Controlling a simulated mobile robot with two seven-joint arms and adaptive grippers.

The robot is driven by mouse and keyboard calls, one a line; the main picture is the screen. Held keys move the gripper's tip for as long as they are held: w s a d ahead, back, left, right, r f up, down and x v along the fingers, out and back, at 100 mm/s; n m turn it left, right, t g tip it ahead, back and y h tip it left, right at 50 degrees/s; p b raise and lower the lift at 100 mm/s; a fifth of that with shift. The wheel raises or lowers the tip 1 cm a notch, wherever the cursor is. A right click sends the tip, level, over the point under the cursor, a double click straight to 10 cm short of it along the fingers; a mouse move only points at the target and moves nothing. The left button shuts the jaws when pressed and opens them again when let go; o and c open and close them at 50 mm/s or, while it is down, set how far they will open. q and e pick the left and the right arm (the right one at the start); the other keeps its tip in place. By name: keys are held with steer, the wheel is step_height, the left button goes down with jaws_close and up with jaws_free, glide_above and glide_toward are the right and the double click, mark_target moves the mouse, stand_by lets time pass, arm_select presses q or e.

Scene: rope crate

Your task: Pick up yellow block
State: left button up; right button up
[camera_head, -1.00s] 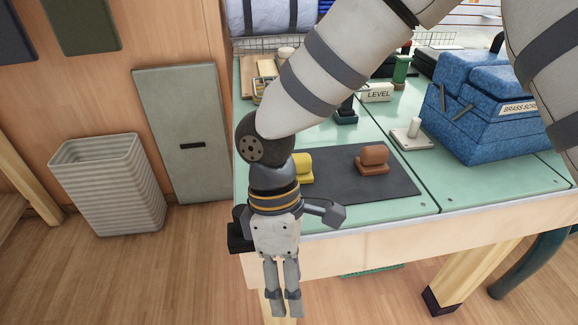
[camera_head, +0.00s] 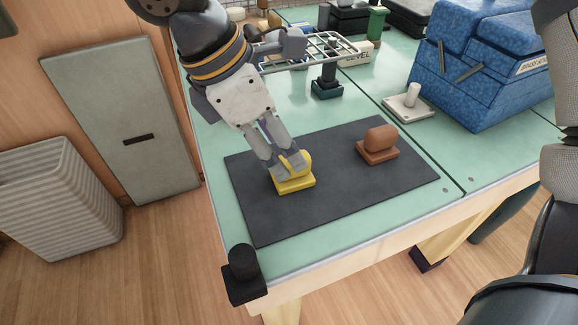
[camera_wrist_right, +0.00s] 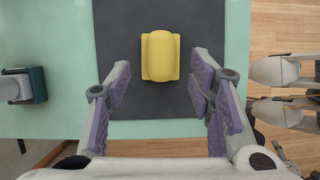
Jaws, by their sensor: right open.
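The yellow block (camera_head: 296,184) sits on the dark mat (camera_head: 258,215) near its left side, with a wide base and a rounded raised top. My right gripper (camera_head: 286,172) points down at the block in the head view, and its fingers hide part of the block. In the right wrist view the yellow block (camera_wrist_right: 160,56) lies ahead, centred between the two spread fingers of the right gripper (camera_wrist_right: 160,84). There are gaps on both sides, and the fingers do not grip it.
A brown block (camera_head: 378,146) of similar shape sits to the right on the mat. A blue toolbox (camera_head: 465,85), a white base with a peg (camera_head: 408,104) and a dark-based stand (camera_head: 327,88) are behind. A black fixture (camera_head: 243,272) sits at the front-left table corner.

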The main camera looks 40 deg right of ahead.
steer(key=x, duration=0.4)
steer(key=shift+s+d, duration=0.2)
steer(key=shift+d, duration=0.2)
steer(key=shift+r, duration=0.1)
jaws_close()
steer(key=shift+r, duration=0.1)
